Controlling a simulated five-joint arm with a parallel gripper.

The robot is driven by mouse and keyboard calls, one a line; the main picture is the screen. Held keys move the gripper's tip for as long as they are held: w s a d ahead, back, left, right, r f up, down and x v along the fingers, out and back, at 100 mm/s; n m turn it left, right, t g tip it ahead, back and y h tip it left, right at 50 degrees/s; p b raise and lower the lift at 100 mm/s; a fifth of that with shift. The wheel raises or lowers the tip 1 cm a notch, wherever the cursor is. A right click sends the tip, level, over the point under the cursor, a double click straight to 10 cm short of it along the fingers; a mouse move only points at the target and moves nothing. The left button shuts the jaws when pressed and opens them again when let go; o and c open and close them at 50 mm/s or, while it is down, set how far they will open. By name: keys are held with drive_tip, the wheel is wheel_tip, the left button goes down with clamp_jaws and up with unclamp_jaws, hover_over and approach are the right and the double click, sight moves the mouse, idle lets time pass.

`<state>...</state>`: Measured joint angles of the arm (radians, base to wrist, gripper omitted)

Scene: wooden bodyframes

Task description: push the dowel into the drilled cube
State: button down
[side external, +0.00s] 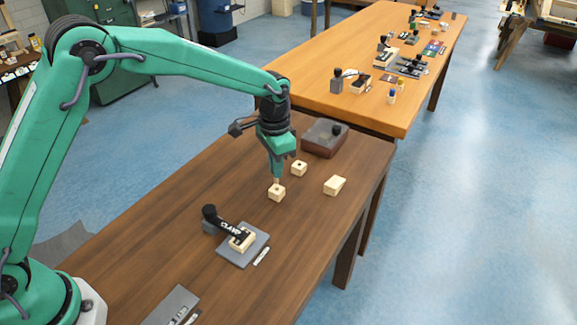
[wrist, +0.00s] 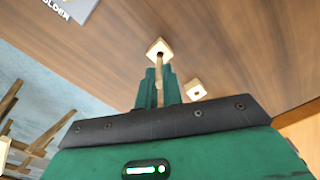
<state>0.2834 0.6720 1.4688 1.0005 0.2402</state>
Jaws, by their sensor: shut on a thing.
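A pale wooden cube (side external: 276,195) sits on the dark brown table directly below my gripper (side external: 277,178). The same cube shows in the wrist view (wrist: 152,46) just beyond my fingertips. My green gripper (wrist: 159,88) is shut on a thin wooden dowel (wrist: 160,71), which points down at the cube. The dowel's far end meets the cube's top face in the wrist view; I cannot tell how deep it is in the hole. A second wooden cube (side external: 303,170) with a dark hole on top stands just behind; it also shows in the wrist view (wrist: 202,90).
A wedge-shaped wooden block (side external: 335,185) lies to the right. A dark brown box-like block with a black knob (side external: 322,139) stands behind. A clamp fixture on a grey plate (side external: 232,252) is in front to the left. Bare table surrounds the cube.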

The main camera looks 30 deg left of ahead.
drive_tip(key=shift+w, duration=0.15)
drive_tip(key=w+r+m, duration=0.2)
drive_tip(key=w+r, duration=0.3)
drive_tip(key=w, duration=0.5)
drive_tip(key=shift+w+m, duration=0.3)
drive_tip(key=shift+w, duration=0.05)
idle(0.4)
drive_tip(key=shift+f, duration=0.15)
drive_tip(key=shift+f, duration=2.75)
drive_tip(key=shift+f, duration=1.7)
drive_tip(key=c, duration=1.5)
unclamp_jaws()
